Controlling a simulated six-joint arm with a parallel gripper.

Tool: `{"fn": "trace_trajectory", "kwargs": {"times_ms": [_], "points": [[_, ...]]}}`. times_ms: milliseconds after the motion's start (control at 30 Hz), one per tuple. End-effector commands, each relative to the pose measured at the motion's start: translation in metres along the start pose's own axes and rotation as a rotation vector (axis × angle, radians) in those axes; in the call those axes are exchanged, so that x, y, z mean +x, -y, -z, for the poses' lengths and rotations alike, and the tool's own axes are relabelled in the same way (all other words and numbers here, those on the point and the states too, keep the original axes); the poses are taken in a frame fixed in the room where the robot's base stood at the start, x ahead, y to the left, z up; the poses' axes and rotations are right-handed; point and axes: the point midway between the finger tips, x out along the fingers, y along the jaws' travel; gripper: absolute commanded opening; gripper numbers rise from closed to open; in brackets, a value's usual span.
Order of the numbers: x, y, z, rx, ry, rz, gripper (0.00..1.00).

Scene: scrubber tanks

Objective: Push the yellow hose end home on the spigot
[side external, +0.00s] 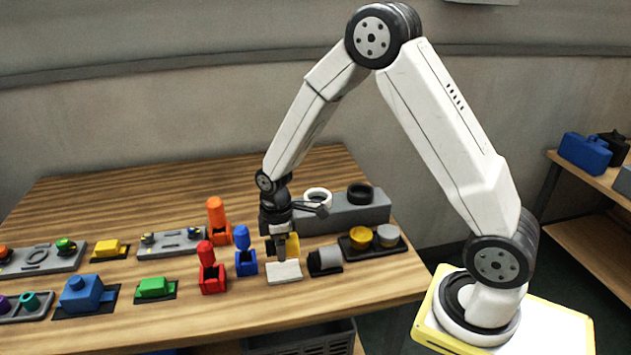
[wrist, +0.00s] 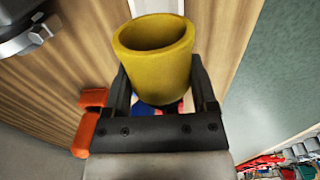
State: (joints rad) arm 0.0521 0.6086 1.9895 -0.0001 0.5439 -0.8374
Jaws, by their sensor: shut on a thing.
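The yellow hose end (wrist: 155,60) is a short, hollow, open-mouthed cylinder filling the middle of the wrist view. My gripper (wrist: 160,85) is shut on it, with one black finger on each side. In the side view, my gripper (side external: 279,246) points down near the table's front right, and a part of the yellow hose end (side external: 293,245) shows beside the fingers. A white block (side external: 284,272) stands just below and in front of it. A grey cylinder (side external: 327,259) on a dark base lies to the right, apart from the hose end. I cannot tell which thing is the spigot.
A grey block (side external: 345,212) bearing a white ring and a black ring stands behind my gripper. A dark tray (side external: 372,245) with yellow and grey round pieces is at right. Blue (side external: 245,254), red (side external: 211,270) and orange (side external: 217,225) pieces stand close on the left.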

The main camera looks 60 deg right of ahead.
Motion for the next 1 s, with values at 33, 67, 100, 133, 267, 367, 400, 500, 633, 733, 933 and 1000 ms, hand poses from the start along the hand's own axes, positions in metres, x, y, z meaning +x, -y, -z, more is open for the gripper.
{"fn": "trace_trajectory", "kwargs": {"times_ms": [33,67,100,133,267,367,400,500,633,733,933,1000], "points": [[0.000,0.000,0.000,0.000,0.000,0.000,0.00],[0.000,0.000,0.000,0.000,0.000,0.000,0.00],[0.000,0.000,0.000,0.000,0.000,0.000,0.00],[-0.001,0.000,0.000,0.000,0.000,-0.001,0.00],[-0.005,0.000,0.000,0.000,-0.001,-0.001,0.00],[-0.014,-0.001,0.001,0.000,-0.002,-0.003,0.00],[-0.019,-0.001,0.001,0.000,-0.002,-0.002,0.00],[-0.033,-0.001,0.001,0.000,-0.003,-0.003,0.00],[-0.056,-0.001,0.001,0.000,-0.003,-0.003,0.00],[-0.071,-0.001,0.001,0.000,-0.003,-0.004,0.00],[-0.097,-0.001,0.001,0.000,-0.003,-0.004,0.00],[-0.105,0.000,0.000,0.000,-0.002,-0.002,0.00]]}}
